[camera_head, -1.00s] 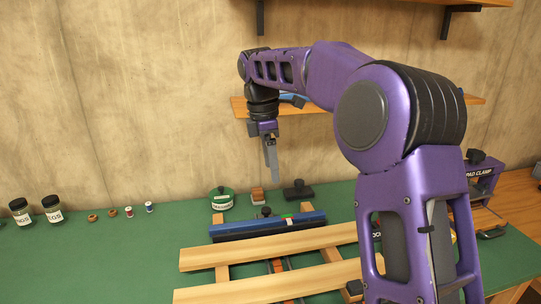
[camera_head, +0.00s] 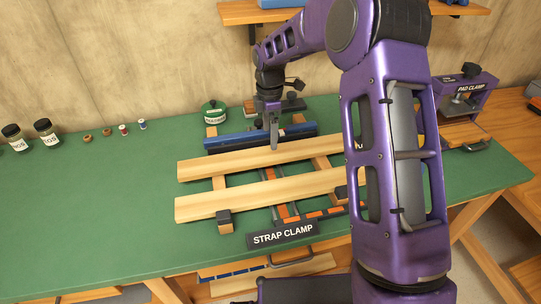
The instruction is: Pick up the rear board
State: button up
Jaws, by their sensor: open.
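The rear board (camera_head: 225,163) is a long pale wooden plank. It lies crosswise on the two wooden rails of the strap clamp (camera_head: 281,236), behind a similar front board (camera_head: 230,199). My gripper (camera_head: 274,147) points down, with its fingers in front of the blue bar and their tips at the rear board's back edge in the picture. It is open and holds nothing. I cannot tell how high the tips are above the board.
A blue bar (camera_head: 222,141) lies just behind the rear board. A green tin (camera_head: 214,112) stands behind it. Jars (camera_head: 47,131) and spools (camera_head: 123,130) stand at the back left. A pad clamp (camera_head: 468,98) is at the right. The green bench top (camera_head: 100,210) is clear at left.

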aim_at(270, 153)
jog(key=shift+s+d+f, duration=0.1)
jog(key=shift+f, duration=3.4)
jog(key=shift+r, duration=0.1)
grip_shut()
